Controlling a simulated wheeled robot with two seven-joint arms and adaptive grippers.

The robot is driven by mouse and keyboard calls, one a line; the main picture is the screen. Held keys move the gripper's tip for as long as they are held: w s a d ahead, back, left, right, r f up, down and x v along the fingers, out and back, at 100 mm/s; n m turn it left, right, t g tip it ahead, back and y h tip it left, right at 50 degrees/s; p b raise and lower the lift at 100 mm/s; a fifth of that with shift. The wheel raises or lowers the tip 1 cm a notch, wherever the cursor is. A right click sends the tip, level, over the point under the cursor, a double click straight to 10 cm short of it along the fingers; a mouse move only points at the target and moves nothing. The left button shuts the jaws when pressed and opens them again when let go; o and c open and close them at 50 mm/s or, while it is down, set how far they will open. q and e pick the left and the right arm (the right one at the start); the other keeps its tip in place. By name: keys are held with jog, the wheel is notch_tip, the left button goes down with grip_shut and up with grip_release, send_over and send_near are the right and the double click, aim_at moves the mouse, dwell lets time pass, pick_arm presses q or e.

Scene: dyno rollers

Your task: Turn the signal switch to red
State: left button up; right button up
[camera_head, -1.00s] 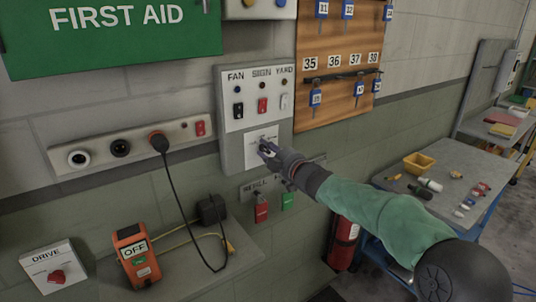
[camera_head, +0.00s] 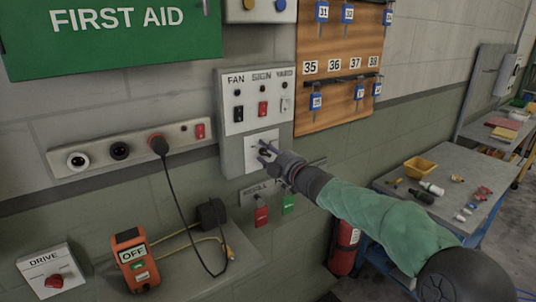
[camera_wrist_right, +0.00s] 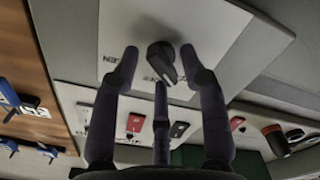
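The signal switch is a black rotary knob (camera_wrist_right: 162,60) on a white plate (camera_head: 257,139) low on the grey wall panel. Printed letters show beside the knob in the right wrist view, but they are only partly readable. My right gripper (camera_head: 263,151) is at the plate, with its fingers spread. In the right wrist view the gripper (camera_wrist_right: 160,62) has fingertips on both sides of the knob, with gaps, and a third finger below it. The knob is mostly hidden by the fingers in the head view. My left gripper is not in view.
Above the plate are the FAN, SIGN and YARD rocker switches (camera_head: 263,108). A key board (camera_head: 340,100) is to the right. A bench (camera_head: 455,176) with small items stands at the right.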

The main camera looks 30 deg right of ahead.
jog(key=s, duration=1.2)
jog(key=shift+d, duration=0.45)
